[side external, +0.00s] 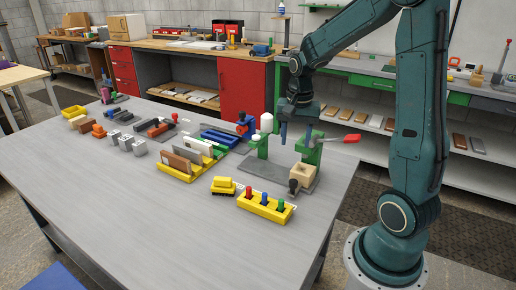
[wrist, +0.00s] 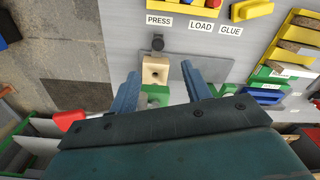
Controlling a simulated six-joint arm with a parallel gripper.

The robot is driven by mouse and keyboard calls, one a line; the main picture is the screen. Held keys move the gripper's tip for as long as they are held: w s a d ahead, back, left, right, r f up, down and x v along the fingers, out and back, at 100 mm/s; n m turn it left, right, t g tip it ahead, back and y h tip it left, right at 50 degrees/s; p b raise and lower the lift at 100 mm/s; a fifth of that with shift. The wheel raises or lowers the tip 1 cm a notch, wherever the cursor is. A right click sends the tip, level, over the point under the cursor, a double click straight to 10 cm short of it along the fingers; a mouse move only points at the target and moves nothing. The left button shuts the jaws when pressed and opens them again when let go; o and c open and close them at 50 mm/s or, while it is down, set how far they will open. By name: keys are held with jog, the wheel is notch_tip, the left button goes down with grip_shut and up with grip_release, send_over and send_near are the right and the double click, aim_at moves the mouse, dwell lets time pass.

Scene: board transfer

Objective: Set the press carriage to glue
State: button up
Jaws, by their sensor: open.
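The press carriage (side external: 303,173) is a pale wooden block with a hole and a dark knob on its front. It stands at the right end of a grey base plate (side external: 262,168). In the wrist view the carriage (wrist: 155,72) is at the PRESS end, nearest the PRESS label (wrist: 159,20); the LOAD label (wrist: 201,27) and GLUE label (wrist: 231,30) lie to the right. My gripper (side external: 283,140) is above the plate, between two green posts. In the wrist view its open, empty blue fingers (wrist: 160,70) frame the carriage, apart from it.
The green press post (side external: 310,150) with a red lever (side external: 350,138) rises behind the carriage. Another green post (side external: 260,146) with a white cylinder stands left. A yellow rack (side external: 265,208) with coloured pegs and a yellow block (side external: 223,186) are in front. The front left table is clear.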

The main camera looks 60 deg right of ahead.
aim_at(293, 181)
jog(key=shift+d+f+m, duration=0.4)
jog(key=shift+d+f, duration=0.3)
jog(key=shift+f, duration=0.1)
jog(key=shift+f, duration=6.75)
jog(key=shift+w, duration=0.1)
grip_shut()
